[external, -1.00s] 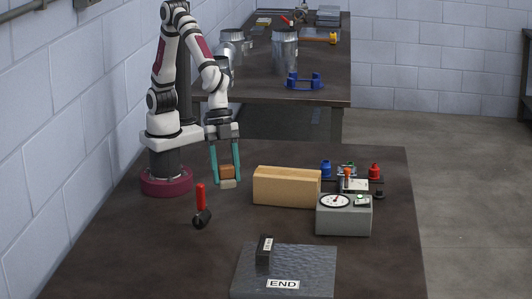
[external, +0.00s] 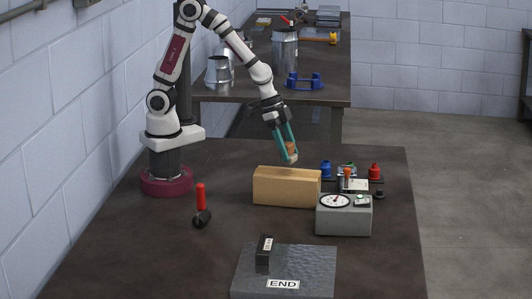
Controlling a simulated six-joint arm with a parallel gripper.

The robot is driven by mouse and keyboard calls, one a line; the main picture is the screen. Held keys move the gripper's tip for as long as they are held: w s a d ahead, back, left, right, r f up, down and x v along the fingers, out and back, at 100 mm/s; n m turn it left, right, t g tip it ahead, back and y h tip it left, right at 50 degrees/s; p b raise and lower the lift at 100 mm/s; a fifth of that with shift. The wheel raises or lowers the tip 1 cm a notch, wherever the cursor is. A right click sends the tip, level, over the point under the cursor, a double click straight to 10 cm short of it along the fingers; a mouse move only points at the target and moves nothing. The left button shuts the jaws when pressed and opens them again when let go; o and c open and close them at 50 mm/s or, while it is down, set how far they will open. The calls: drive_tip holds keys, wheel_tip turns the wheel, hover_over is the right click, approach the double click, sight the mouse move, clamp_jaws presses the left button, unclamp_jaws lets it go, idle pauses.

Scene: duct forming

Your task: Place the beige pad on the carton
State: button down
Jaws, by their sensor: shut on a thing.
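The carton (external: 287,188) is a long tan box lying on the near table, right of my base. My gripper (external: 288,156), with teal fingers, is tilted and raised just above the carton's top. It is shut on the small beige pad (external: 291,159), which sits low between the fingertips. A brown block (external: 290,147) shows directly above the pad, between the fingers. The fingers partly hide both, and I cannot tell how they are joined. The pad looks apart from the carton's top.
A grey gauge box (external: 344,216) stands right of the carton, with red and blue fittings (external: 350,172) behind it. A red-handled roller (external: 201,207) stands at left. A dark slab (external: 310,263) marked END carries a small black block (external: 264,254).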

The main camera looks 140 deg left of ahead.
wheel_tip(320, 180, down, 3)
drive_tip(key=shift+f, duration=0.15)
drive_tip(key=shift+f, duration=0.2)
drive_tip(key=shift+c, duration=1.3)
unclamp_jaws()
